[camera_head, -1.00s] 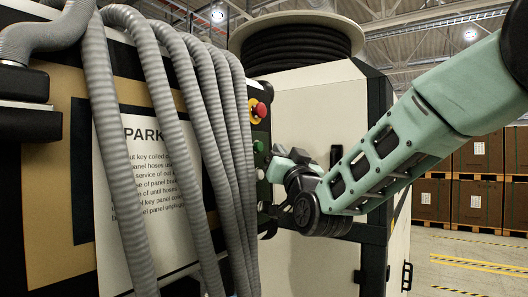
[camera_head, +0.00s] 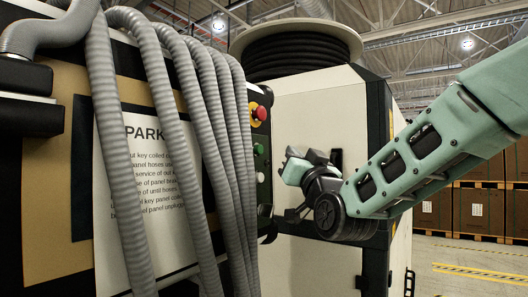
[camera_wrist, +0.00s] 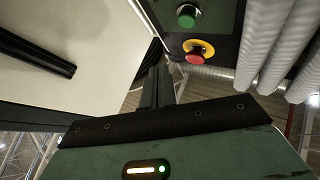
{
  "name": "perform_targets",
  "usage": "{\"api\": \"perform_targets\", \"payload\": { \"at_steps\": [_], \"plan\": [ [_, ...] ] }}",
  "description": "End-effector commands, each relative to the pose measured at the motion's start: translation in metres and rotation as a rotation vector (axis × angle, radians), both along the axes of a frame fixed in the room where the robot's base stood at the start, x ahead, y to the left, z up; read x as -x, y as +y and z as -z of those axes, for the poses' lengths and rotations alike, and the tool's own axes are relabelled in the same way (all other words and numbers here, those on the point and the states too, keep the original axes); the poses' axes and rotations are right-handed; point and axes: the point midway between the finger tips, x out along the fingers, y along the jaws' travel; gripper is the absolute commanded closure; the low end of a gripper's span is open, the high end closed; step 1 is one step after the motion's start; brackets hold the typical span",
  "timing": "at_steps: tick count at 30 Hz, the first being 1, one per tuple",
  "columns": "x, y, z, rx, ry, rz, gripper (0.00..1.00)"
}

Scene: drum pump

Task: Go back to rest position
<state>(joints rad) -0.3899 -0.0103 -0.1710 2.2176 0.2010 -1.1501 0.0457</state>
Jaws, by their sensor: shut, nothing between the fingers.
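My gripper (camera_wrist: 158,88) shows in the wrist view as dark fingers close together, with nothing seen between them, above its green body. In the head view, the end of my arm hangs in the air to the right of the control panel, apart from it; its fingertips are hard to make out there. The panel carries a red emergency stop button (camera_head: 261,113) on a yellow base and a green button (camera_head: 258,149) below it. In the wrist view, the red button (camera_wrist: 195,56) and green button (camera_wrist: 187,16) lie beyond the fingers.
A pale cabinet (camera_head: 305,110) with a black hose reel (camera_head: 297,52) stands behind the arm. Brown crates on pallets (camera_head: 478,212) are at far right.

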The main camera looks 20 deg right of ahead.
Motion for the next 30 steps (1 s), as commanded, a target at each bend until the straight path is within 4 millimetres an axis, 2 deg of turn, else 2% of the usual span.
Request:
{"api": "perform_targets", "payload": {
  "at_steps": [8, 11, 14, 16, 19, 21, 24, 27, 30],
  "plan": [
    [-0.001, 0.0, 0.002, 0.002, 0.009, 0.0, 1.0],
    [-0.007, -0.003, 0.028, 0.026, 0.113, -0.005, 1.0],
    [-0.013, -0.008, 0.082, 0.07, 0.321, -0.014, 1.0],
    [-0.011, -0.014, 0.131, 0.106, 0.509, -0.024, 1.0],
    [0.007, -0.025, 0.201, 0.152, 0.783, -0.037, 1.0],
    [0.028, -0.034, 0.245, 0.179, 0.965, -0.045, 1.0],
    [0.06, -0.043, 0.292, 0.204, 1.18, -0.058, 1.0],
    [0.091, -0.051, 0.324, 0.221, 1.344, -0.068, 1.0],
    [0.119, -0.057, 0.347, 0.232, 1.48, -0.077, 1.0]
  ]
}}
